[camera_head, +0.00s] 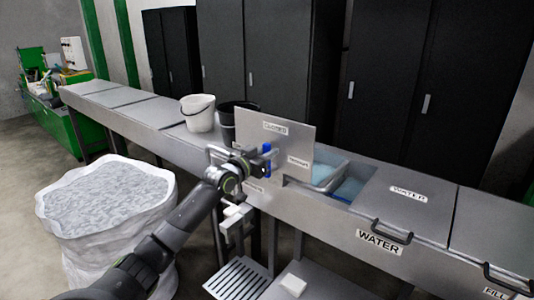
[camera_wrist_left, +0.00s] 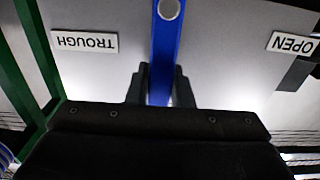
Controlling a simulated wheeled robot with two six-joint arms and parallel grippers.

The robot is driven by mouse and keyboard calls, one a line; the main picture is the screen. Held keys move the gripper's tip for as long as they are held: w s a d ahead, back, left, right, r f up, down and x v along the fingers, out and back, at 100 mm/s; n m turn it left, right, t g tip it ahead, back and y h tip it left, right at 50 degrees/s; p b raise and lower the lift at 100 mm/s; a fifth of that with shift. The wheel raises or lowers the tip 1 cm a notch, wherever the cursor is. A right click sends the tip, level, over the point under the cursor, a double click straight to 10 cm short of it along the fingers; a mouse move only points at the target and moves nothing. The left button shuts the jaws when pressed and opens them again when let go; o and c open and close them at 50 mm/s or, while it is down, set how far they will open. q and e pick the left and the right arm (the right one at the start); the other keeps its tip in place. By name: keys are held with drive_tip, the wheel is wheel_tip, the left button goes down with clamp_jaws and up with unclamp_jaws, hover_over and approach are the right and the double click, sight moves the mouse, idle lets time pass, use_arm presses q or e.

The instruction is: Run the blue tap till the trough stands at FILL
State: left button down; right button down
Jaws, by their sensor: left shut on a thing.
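The blue tap (camera_head: 267,149) is a lever on an upright grey panel (camera_head: 297,135) with white labels. In the left wrist view the blue lever (camera_wrist_left: 165,45) runs upright between the finger pads, with an upside-down TROUGH label to its left and an OPEN label to its right. My left gripper (camera_head: 259,164) is shut on the lever; its fingers also show in the wrist view (camera_wrist_left: 158,92). I cannot make out the water level against a mark. My right gripper is out of view.
A FILL label (camera_head: 497,293) shows at the lower right edge. A white bucket (camera_head: 199,113) and a black bucket (camera_head: 227,122) stand on the bench. A large white sack (camera_head: 105,205) stands on the floor at left.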

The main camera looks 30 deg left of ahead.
use_arm(q)
drive_tip(key=shift+a, duration=0.1)
drive_tip(key=a+f+n+b, duration=0.3)
drive_tip(key=a+f+n, duration=0.2)
drive_tip(key=n, duration=1.1)
drive_tip(key=shift+w+a+f, duration=0.25)
drive_tip(key=shift+a+f, duration=0.05)
drive_tip(key=shift+a, duration=0.4)
drive_tip(key=c, duration=1.3)
unclamp_jaws()
